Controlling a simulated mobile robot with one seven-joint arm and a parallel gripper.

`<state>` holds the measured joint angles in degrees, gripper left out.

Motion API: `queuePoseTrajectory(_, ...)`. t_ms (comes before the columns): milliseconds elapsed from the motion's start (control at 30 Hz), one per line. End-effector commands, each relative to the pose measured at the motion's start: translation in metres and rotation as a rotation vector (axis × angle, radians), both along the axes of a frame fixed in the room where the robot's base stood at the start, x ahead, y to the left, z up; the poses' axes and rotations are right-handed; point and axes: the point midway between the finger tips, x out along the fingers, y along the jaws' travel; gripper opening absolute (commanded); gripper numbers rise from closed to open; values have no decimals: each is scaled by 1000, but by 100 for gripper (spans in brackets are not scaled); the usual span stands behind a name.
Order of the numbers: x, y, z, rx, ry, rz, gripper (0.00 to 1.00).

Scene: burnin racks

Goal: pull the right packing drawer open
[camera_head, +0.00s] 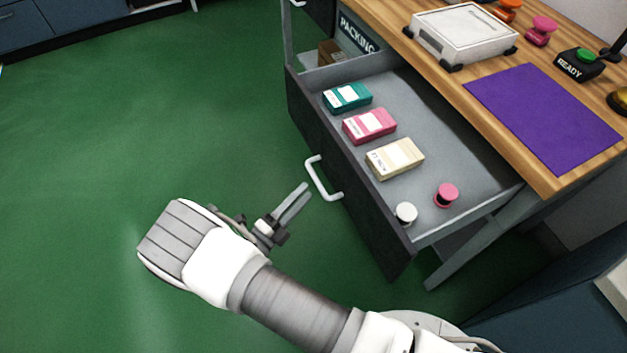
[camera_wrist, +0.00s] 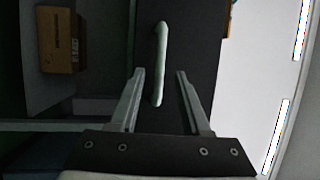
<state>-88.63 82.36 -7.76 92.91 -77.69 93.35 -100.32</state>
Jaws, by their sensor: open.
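The packing drawer (camera_head: 350,185) with the dark front stands pulled out from under the wooden bench, its inside in view. Its white bar handle (camera_head: 322,178) is on the front face; it also shows in the wrist view (camera_wrist: 160,62). My gripper (camera_head: 300,195) is in front of the drawer, a little left of the handle in the head view, with a gap between. In the wrist view my gripper (camera_wrist: 160,75) has its two fingers apart, with the handle's lower end between their tips. Nothing is held.
In the drawer lie a teal box (camera_head: 347,97), a pink box (camera_head: 369,125), a cream box (camera_head: 394,159), a white knob (camera_head: 405,213) and a pink knob (camera_head: 446,194). The bench top (camera_head: 440,70) carries a white device and a purple mat. Green floor is clear on the left.

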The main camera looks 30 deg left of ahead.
Motion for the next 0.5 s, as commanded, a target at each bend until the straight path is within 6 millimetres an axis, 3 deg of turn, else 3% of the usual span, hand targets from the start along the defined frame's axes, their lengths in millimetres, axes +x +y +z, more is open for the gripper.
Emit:
queuePoseTrajectory(300,-74,20,-13,1,1,3,47)
queuePoseTrajectory(500,-102,28,-18,-1,0,2,47)
